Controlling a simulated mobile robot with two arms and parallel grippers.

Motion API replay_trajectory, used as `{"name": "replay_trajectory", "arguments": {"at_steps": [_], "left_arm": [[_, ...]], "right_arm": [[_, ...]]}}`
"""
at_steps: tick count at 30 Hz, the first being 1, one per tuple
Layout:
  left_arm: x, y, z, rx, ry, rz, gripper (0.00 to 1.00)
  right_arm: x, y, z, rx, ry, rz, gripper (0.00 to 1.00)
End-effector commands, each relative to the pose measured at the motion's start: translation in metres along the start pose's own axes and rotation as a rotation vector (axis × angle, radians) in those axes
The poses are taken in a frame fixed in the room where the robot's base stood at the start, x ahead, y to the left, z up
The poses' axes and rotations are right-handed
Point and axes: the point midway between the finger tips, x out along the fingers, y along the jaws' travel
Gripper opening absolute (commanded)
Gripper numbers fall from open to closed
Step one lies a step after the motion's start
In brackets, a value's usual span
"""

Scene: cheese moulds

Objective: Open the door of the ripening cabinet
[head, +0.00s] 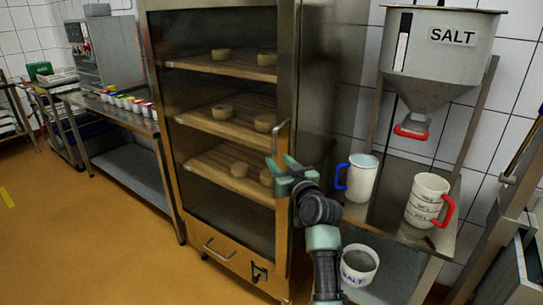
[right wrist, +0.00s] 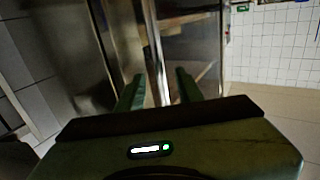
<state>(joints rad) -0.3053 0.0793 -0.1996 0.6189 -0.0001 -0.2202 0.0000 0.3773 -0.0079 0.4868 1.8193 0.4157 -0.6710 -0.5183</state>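The ripening cabinet (head: 328,90) stands in the middle of the head view. Its glass door (head: 222,85) has a metal frame and looks shut. Round cheeses on wooden shelves show through the glass. The upright bar handle (head: 281,138) is on the door's right side. My right gripper (head: 283,164) is at the handle's lower part. In the right wrist view its two green fingers (right wrist: 161,88) are apart, with the bright handle bar (right wrist: 154,45) running between them, closer to the left finger. Whether a finger touches the bar cannot be told. My left gripper is out of view.
A salt bucket (head: 358,265) is below. A bench (head: 125,115) stands left. Floor (head: 90,235) before the cabinet's left is clear.

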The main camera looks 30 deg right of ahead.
Motion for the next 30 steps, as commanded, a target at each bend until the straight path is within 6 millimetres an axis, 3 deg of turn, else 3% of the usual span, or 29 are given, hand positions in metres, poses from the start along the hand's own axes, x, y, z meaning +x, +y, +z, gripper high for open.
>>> {"name": "replay_trajectory", "arguments": {"at_steps": [7,17,21,30], "left_arm": [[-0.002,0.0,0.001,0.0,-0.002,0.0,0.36],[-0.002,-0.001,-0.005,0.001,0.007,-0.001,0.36],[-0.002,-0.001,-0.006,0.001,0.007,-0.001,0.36],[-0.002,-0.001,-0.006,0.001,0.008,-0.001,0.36]], "right_arm": [[0.031,0.0,0.0,0.002,-0.001,0.0,0.36],[0.037,0.0,0.001,0.0,-0.001,0.0,0.36],[0.036,0.0,0.001,0.0,-0.001,0.0,0.03],[0.036,0.0,0.001,0.0,-0.002,0.0,0.0]]}}
